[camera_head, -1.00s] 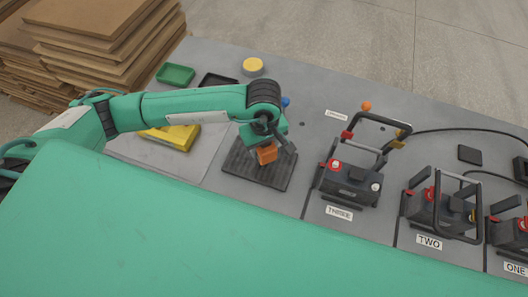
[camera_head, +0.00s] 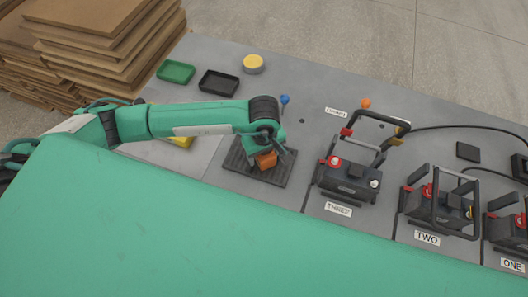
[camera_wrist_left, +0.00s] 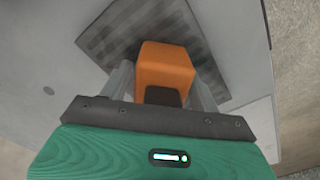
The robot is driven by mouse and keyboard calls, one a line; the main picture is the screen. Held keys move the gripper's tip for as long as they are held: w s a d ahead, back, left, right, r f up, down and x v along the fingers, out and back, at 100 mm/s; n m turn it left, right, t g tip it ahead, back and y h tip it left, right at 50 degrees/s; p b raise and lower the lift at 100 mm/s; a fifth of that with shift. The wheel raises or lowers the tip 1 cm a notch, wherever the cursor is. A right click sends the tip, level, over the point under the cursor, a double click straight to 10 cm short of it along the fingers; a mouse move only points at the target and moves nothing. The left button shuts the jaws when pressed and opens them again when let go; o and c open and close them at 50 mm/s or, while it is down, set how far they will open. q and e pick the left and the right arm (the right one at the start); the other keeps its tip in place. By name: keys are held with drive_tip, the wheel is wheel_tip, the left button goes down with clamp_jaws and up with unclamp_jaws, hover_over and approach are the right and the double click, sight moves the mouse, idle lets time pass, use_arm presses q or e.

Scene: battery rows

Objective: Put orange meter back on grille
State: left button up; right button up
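The orange meter (camera_head: 266,160) is a small block over the right part of the dark ribbed grille (camera_head: 243,169). My left gripper (camera_head: 270,150) points down at it. In the left wrist view the orange meter (camera_wrist_left: 165,68) sits between the two fingers of my left gripper (camera_wrist_left: 164,88), which look closed against its sides. The grille (camera_wrist_left: 108,38) lies behind it there, turned at an angle. I cannot tell whether the meter's underside touches the grille. My right gripper is not in view.
Batteries with carry frames stand to the right, the nearest at label THREE (camera_head: 338,210). A blue-topped peg (camera_head: 285,99) stands behind the grille. A black tray (camera_head: 219,83), green tray (camera_head: 175,72) and yellow round item (camera_head: 253,64) lie farther back.

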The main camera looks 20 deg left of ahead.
use_arm(q)
drive_tip(key=shift+r, duration=0.1)
drive_tip(key=shift+r+p, duration=0.2)
drive_tip(key=shift+p, duration=0.15)
wheel_tip(320, 180, up, 11)
drive_tip(key=b, duration=0.3)
drive_tip(key=shift+f+b, duration=0.2)
drive_tip(key=shift+b, duration=0.1)
drive_tip(key=shift+r, duration=0.55)
